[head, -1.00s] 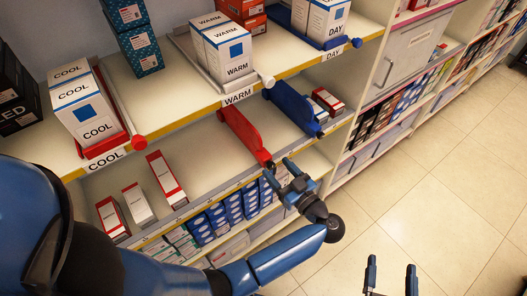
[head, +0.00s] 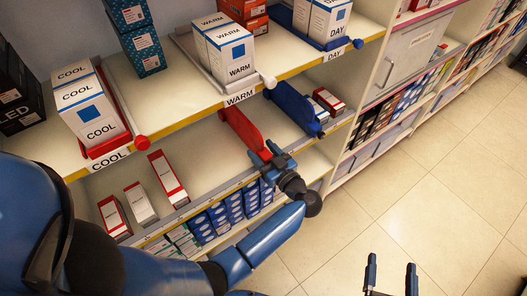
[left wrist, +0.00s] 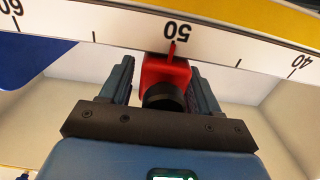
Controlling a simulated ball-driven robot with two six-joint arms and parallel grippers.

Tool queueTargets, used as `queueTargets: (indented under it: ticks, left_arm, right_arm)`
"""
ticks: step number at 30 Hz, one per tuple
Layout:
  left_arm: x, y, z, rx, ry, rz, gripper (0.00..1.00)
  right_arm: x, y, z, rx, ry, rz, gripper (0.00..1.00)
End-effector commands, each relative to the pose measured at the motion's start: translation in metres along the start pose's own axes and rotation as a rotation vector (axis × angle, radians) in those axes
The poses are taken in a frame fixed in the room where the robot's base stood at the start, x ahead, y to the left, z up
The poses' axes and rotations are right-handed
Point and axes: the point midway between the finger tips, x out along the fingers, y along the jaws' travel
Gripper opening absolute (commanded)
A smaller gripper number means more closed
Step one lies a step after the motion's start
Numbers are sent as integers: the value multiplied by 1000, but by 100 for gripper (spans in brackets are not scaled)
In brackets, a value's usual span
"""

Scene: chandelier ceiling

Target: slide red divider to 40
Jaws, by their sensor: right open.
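The red divider (head: 241,130) stands on the middle shelf, left of the blue divider. In the left wrist view its red front block (left wrist: 167,72) has a red pointer at the 50 mark of the scale strip (left wrist: 230,52). On that strip 60 is at the left and 40 (left wrist: 299,63) at the right. My left gripper (head: 268,158) is at the divider's front end. In the left wrist view its two fingers (left wrist: 163,85) are open, one on each side of the block, with a narrow gap showing. My right gripper (head: 391,270) is open and empty over the floor.
The blue divider (head: 292,106) stands to the right on the same shelf, with small red-and-white boxes (head: 328,101) beyond it. Several boxes (head: 167,178) stand at the left. Between them and the red divider the shelf is clear. The upper shelf (head: 185,93) overhangs.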

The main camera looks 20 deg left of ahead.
Motion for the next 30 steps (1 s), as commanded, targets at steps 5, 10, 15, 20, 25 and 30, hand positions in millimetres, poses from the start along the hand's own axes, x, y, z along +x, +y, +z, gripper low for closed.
queueTargets:
  ticks: [5,10,15,20,25,30]
  left_arm:
    - [0,0,0,0,0,0,33]
    - [0,0,0,0,0,0,7]
    - [0,0,0,0,0,0,0]
    - [0,-9,-3,3,0,0,0]
    - [0,-36,-6,6,-1,0,0]
    - [0,-68,-5,8,-2,0,0]
  right_arm:
    - [0,0,0,0,0,0,83]
    - [0,0,0,0,0,0,83]
    - [0,0,0,0,0,0,83]
    - [0,0,-11,0,0,0,83]
    - [-1,0,-37,0,0,0,83]
    - [-1,0,-60,0,0,0,83]
